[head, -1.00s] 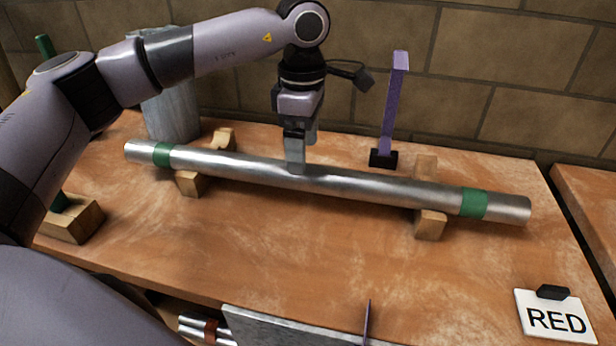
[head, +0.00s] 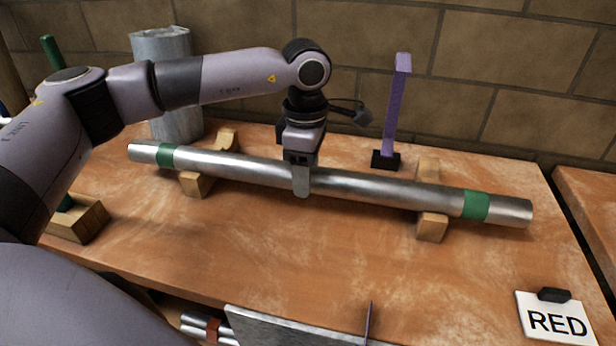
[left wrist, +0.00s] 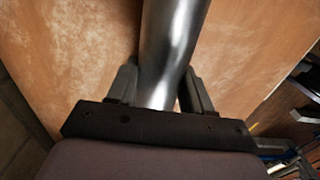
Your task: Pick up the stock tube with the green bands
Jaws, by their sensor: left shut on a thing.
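The stock tube (head: 365,187) is a long silver metal tube with a green band near each end. It lies across two wooden cradles, the left one (head: 196,184) and the right one (head: 432,227), on the wooden bench. My left gripper (head: 301,180) comes down from above and is shut on the tube near its middle. In the left wrist view, the tube (left wrist: 172,45) runs between the two fingers (left wrist: 160,90). The far finger is hidden behind the tube in the head view. My right gripper is not in view.
A purple upright post on a black base (head: 385,160) stands behind the tube. A grey metal cylinder (head: 176,100) stands at the back left. A card reading RED (head: 556,321) is at the front right. Banded tubes (head: 210,328) lie below the bench's front edge. The brick wall is close behind.

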